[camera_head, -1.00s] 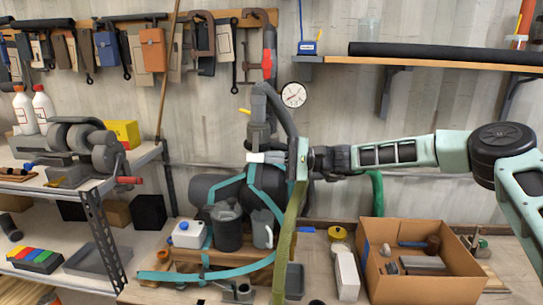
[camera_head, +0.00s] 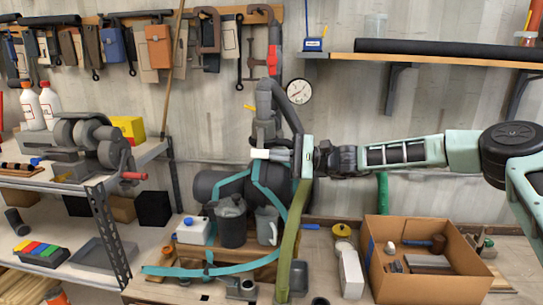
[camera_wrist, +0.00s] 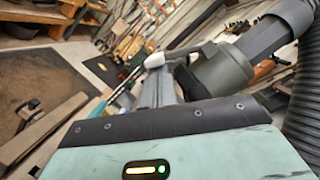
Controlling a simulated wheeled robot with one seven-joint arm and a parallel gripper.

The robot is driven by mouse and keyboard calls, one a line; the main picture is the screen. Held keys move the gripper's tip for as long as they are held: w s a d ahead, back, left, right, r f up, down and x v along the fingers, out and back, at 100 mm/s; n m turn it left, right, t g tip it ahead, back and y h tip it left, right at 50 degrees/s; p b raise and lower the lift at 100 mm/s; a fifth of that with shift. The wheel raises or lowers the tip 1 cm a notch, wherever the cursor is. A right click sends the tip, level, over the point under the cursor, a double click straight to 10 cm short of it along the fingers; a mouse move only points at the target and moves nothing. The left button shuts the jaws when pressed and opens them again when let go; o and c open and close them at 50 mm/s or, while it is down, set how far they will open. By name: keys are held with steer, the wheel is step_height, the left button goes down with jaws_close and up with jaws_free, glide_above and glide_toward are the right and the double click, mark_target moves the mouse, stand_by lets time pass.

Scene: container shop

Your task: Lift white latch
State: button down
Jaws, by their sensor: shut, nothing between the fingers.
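The white latch (camera_head: 260,154) is a small pale piece at the foot of the grey upright pipe, above the dark tank. In the wrist view, a white piece (camera_wrist: 155,61) at the end of a pale lever beside a grey canister appears to be the same latch. My gripper (camera_head: 272,157) reaches in from the right, with its fingertips close beside the latch. It is shut with nothing held. In the wrist view the finger ends (camera_wrist: 160,77) lie just below the white piece; I cannot tell whether they touch it.
The dark tank (camera_head: 205,187), grey pipe (camera_head: 268,100) and teal straps crowd the space around my gripper. A dark grey jug (camera_head: 231,225) stands below. A cardboard box (camera_head: 415,285) sits on the bench to the right. A ribbed hose (camera_wrist: 306,85) borders the wrist view.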

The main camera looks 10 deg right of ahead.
steer(key=s+r+m+t, duration=0.1)
steer(key=m, duration=0.3)
steer(key=s+a+r+m+t+p, duration=0.1)
steer(key=s+m, duration=0.1)
steer(key=m, duration=0.2)
steer(key=s+r+m+t+p, duration=0.1)
steer(key=m+t, duration=0.1)
steer(key=m, duration=0.3)
steer(key=shift+s+a+r+y, duration=0.1)
steer(key=shift+s+a+y, duration=0.05)
steer(key=shift+s+y, duration=0.25)
